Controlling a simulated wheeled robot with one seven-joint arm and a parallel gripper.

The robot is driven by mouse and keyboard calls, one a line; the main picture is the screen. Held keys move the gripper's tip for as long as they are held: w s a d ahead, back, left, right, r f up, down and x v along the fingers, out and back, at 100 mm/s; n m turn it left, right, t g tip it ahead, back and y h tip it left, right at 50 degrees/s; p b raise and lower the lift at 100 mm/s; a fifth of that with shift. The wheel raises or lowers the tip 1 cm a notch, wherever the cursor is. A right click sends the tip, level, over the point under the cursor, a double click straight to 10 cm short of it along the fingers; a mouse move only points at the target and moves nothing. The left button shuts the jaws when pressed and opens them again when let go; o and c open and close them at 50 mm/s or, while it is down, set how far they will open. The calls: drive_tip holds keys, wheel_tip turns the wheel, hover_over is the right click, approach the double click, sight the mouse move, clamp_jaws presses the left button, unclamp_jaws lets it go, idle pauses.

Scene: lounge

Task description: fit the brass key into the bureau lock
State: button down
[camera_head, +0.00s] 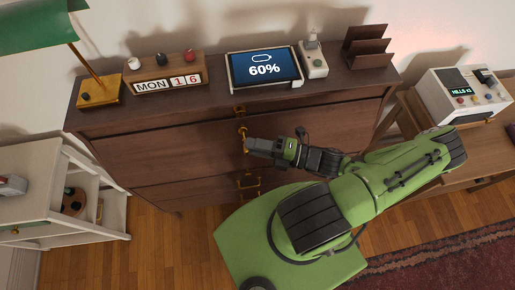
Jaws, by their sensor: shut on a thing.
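The bureau (165,145) is a dark wooden chest of drawers against the wall, with brass fittings down the middle of its front. My gripper (248,146) is at the front of the bureau, just below the top brass fitting (239,111). It is shut on a small brass piece (243,132), which looks like the brass key and shows at the jaw tips. The lock cannot be made out, and I cannot tell whether the key is in it or only in front of it.
On the bureau top stand a green lamp (100,85), a calendar block (165,86), a tablet reading 60% (264,67), a small white device (312,62) and a dark rack (366,50). A white shelf unit (60,170) stands left, a side table (470,150) right.

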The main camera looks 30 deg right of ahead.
drive_tip(key=shift+w+d+f, duration=0.1)
drive_tip(key=shift+w+d, duration=0.2)
drive_tip(key=shift+w, duration=0.6)
drive_tip(key=shift+w+d+r, duration=0.1)
drive_tip(key=shift+w+d, duration=0.15)
drive_tip(key=shift+w, duration=0.6)
drive_tip(key=shift+w+d+f, duration=0.1)
drive_tip(key=shift+w+d, duration=0.2)
drive_tip(key=shift+w, duration=0.6)
drive_tip(key=shift+w+d+p, duration=0.1)
drive_tip(key=shift+p, duration=0.45)
drive_tip(key=shift+w+d, duration=0.2)
drive_tip(key=shift+w, duration=0.45)
drive_tip(key=shift+w+d, duration=0.2)
drive_tip(key=shift+w, duration=0.4)
drive_tip(key=c, duration=0.8)
unclamp_jaws()
drive_tip(key=v, duration=0.6)
drive_tip(key=shift+p, duration=0.4)
